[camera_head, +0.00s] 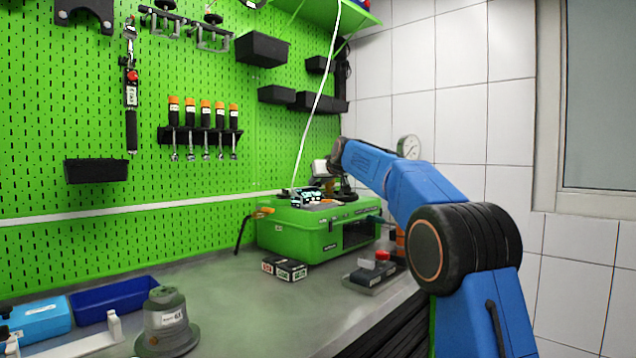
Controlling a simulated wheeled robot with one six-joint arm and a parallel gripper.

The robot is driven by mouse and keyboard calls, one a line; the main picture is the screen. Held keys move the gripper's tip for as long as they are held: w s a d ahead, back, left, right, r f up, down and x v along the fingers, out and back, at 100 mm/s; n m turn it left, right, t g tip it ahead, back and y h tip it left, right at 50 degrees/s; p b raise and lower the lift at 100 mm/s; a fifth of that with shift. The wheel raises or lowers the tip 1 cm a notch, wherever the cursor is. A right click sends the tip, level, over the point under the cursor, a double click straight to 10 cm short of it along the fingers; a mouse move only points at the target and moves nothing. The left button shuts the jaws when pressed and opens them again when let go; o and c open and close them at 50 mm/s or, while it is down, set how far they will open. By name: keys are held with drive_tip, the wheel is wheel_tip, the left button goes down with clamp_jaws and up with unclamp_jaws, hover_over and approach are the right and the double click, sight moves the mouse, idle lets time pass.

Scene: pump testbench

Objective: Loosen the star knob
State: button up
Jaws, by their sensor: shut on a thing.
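My blue arm reaches over the green pump case (290,236) on the bench. My gripper (337,188) is at the top of this case, small and partly hidden by my own wrist. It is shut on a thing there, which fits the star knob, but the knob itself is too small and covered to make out. Dark fittings with small displays (306,195) sit on the case top just left of my gripper.
Small labelled black boxes (285,268) lie in front of the case. A device with a red button (381,256) stands to its right. A pressure gauge (409,147) shows behind my arm. A grey-green pump part (166,322) and blue bin (112,294) stand front left. The middle bench is clear.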

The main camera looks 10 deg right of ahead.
drive_tip(key=shift+w+d+f+n+g+y, duration=0.1)
drive_tip(key=shift+d+n+g+y, duration=0.1)
drive_tip(key=shift+n+y, duration=0.45)
drive_tip(key=shift+d+f+n+g+y, duration=0.1)
drive_tip(key=shift+n+g+y, duration=0.1)
drive_tip(key=shift+n+y, duration=0.4)
drive_tip(key=shift+a+r, duration=0.1)
drive_tip(key=o, duration=1)
drive_tip(key=shift+o, duration=0.2)
drive_tip(key=shift+r, duration=0.1)
drive_tip(key=v, duration=1.7)
drive_tip(key=shift+d, duration=0.3)
drive_tip(key=shift+s, duration=0.2)
